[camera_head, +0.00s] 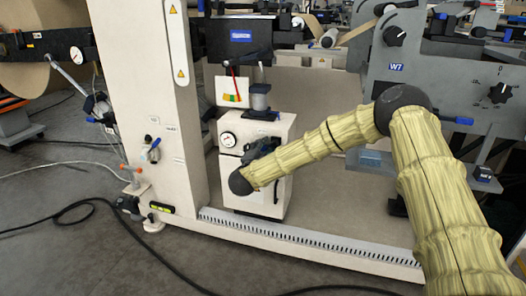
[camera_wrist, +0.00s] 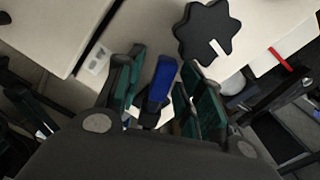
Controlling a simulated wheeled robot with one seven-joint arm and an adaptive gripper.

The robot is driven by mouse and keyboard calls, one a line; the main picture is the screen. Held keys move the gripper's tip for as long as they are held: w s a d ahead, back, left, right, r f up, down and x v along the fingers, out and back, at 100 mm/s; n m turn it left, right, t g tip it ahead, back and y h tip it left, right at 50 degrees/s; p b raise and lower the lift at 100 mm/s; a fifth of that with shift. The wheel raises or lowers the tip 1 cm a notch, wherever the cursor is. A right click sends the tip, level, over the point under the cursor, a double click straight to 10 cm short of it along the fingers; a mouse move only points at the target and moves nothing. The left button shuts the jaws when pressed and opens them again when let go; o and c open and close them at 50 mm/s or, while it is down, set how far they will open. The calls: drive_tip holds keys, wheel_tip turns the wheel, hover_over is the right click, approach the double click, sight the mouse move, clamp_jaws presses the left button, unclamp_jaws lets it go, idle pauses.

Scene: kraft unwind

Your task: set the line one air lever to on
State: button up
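A blue lever (camera_wrist: 160,82) stands between the two green-padded fingers of my gripper (camera_wrist: 165,72) in the wrist view. The fingers are apart on either side of it; a gap shows on both sides, though contact deeper in is hidden. In the head view my gripper (camera_head: 262,149) is at the front of a white cabinet (camera_head: 279,130), partly hidden behind my arm's end. The lever between the fingers cannot be made out there. I see no readable label saying which lever is line one air.
A black star knob (camera_wrist: 207,32) with a white mark sits just beyond the fingers. A gauge (camera_head: 228,139) is on the cabinet. Another blue-handled valve (camera_head: 153,148) is on the white column (camera_head: 150,80). A black cable (camera_head: 75,207) crosses the floor.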

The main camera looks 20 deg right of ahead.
clamp_jaws()
